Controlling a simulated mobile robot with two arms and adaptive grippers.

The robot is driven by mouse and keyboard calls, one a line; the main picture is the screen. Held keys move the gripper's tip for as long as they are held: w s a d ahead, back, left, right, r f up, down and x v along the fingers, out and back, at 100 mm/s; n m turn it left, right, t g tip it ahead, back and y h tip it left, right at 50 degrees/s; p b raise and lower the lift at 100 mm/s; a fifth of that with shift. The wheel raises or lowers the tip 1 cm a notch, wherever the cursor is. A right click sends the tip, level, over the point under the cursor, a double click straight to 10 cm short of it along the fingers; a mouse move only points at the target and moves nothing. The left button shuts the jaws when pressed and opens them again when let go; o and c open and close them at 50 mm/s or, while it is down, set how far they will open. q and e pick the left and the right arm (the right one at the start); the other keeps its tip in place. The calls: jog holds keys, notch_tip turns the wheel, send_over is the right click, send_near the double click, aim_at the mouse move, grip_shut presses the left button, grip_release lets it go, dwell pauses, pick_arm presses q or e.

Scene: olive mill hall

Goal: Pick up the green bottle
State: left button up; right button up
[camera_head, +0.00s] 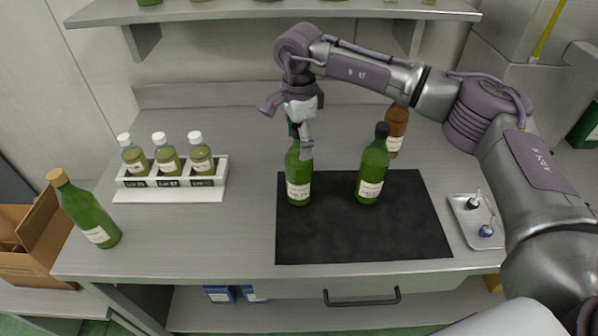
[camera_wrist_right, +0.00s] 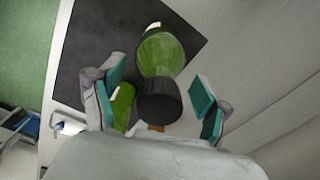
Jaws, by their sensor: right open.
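A green bottle (camera_head: 299,178) with a white label stands upright on the left part of a black mat (camera_head: 330,240). My right gripper (camera_head: 293,128) is directly over its top and hides its cap in the head view. In the right wrist view the open fingers (camera_wrist_right: 158,100) lie on either side of a green bottle (camera_wrist_right: 162,50) with a black cap. The gripper holds nothing. A second green bottle (camera_head: 372,172) with a black cap stands on the mat to the right. A third green bottle (camera_head: 88,212) with a tan cap stands at the table's left end. My left gripper is out of view.
A white rack (camera_head: 170,194) with several small bottles stands at left. A brown bottle (camera_head: 396,130) is behind the mat. A metal tray (camera_head: 463,228) with small stoppers lies at right. A shelf (camera_head: 270,13) hangs above. The table (camera_head: 245,235) between rack and mat is clear.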

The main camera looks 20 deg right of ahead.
jog(key=shift+s, duration=0.15)
grip_shut()
dwell(0.4)
